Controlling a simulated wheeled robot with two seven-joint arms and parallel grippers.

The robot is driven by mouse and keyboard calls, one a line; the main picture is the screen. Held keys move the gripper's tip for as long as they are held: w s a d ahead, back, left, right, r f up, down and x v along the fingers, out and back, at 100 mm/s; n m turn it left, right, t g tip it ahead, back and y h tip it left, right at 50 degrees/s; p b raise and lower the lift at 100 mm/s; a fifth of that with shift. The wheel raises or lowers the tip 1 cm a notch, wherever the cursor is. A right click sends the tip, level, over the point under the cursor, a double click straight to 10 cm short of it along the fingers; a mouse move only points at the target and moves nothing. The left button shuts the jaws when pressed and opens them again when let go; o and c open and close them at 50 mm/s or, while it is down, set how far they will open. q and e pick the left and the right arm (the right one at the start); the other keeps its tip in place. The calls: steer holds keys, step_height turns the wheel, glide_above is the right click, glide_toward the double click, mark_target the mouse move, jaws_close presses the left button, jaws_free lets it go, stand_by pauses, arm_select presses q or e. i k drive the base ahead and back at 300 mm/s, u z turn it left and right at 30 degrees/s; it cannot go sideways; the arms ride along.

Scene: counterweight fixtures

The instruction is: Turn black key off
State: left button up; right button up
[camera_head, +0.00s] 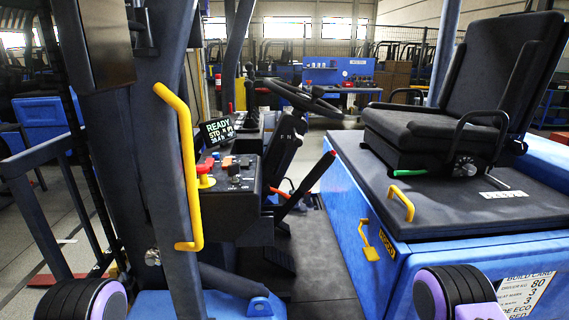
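The black key is too small to pick out with certainty. A small dark piece that may be it stands on the black console panel (240,186), among small switches and knobs. A red mushroom button (205,168) on a yellow base sits at the panel's left edge. The display (217,131) above reads "READY" and "STD". Neither gripper shows. Only rounded black and purple parts of my arms appear at the bottom left and bottom right, well apart from the console.
A dark pillar with a yellow grab handle (190,170) stands left of the console. A red-tipped lever (308,185) rises at its right. The steering wheel (305,98) is behind. The black seat (455,110) on a blue body is at right. Dark floor lies between.

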mark_target(233, 170)
steer(key=z, duration=3.2)
steer(key=k, duration=2.35)
steer(key=u, duration=1.5)
steer(key=i, duration=1.05)
